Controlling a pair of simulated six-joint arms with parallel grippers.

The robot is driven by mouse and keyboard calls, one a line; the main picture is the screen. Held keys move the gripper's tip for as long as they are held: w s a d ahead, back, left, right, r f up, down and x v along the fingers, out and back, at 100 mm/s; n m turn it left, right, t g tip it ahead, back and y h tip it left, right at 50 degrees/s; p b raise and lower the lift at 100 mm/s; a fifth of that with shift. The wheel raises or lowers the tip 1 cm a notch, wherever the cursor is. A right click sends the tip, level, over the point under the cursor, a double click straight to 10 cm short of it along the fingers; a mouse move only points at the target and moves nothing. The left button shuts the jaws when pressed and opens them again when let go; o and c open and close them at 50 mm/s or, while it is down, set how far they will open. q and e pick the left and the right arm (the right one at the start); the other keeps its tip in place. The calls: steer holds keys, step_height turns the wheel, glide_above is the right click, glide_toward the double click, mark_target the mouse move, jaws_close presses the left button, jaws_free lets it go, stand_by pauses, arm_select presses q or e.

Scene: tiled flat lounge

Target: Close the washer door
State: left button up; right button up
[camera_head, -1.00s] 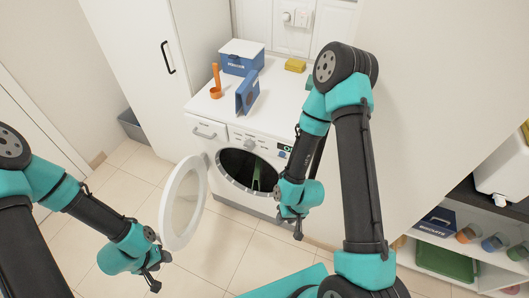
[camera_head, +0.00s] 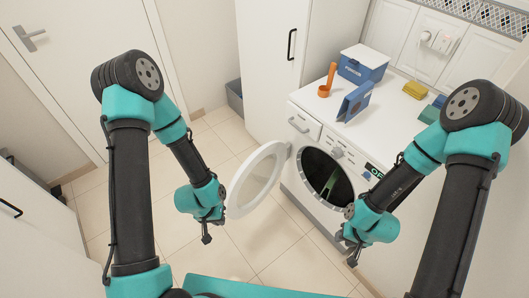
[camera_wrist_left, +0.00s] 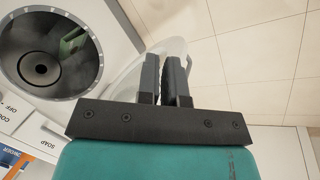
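The white washer (camera_head: 318,205) stands right of centre in the head view, its round door (camera_head: 256,178) swung wide open to the left. The dark drum opening (camera_head: 322,176) shows a green item inside. My left gripper (camera_head: 207,236) is just left of and below the door's outer rim; its fingers are together in the left wrist view (camera_wrist_left: 165,80), with the door (camera_wrist_left: 140,75) behind them. I cannot tell whether they touch it. My right gripper (camera_head: 352,258) is in front of the washer, below the drum opening, and looks shut and empty.
On the washer top are a blue box with a white lid (camera_head: 363,64), an orange item (camera_head: 328,80), a blue upright item (camera_head: 355,101) and a yellow sponge (camera_head: 414,90). A tall white cabinet (camera_head: 272,60) stands left of the washer. The tiled floor (camera_head: 250,245) is clear.

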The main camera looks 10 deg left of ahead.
arm_select(q)
steer(key=w+m, duration=0.2)
steer(key=w, duration=0.1)
steer(key=w+m, duration=0.2)
steer(key=w, duration=0.1)
steer(key=w+m, duration=0.3)
steer(key=w, duration=0.1)
steer(key=shift+w+a+f+g, duration=0.1)
steer(key=shift+a+f+g, duration=0.15)
steer(key=shift+g, duration=0.15)
jaws_close()
steer(key=w+a+r+m+g, duration=0.1)
steer(key=w+a+r+m, duration=0.1)
steer(key=w+r+m, duration=0.4)
steer(key=w+a+r+m+g, duration=0.1)
steer(key=w+r+m, duration=0.5)
steer(key=w+m, duration=0.6)
steer(key=w+a, duration=0.1)
steer(key=w, duration=0.2)
steer(key=shift+r+m, duration=0.15)
steer(key=shift+m, duration=0.15)
steer(key=s+d+f, duration=0.4)
steer(key=d+f, duration=0.2)
steer(key=f, duration=0.3)
steer(key=shift+d+f, duration=0.15)
steer(key=shift+d, duration=0.1)
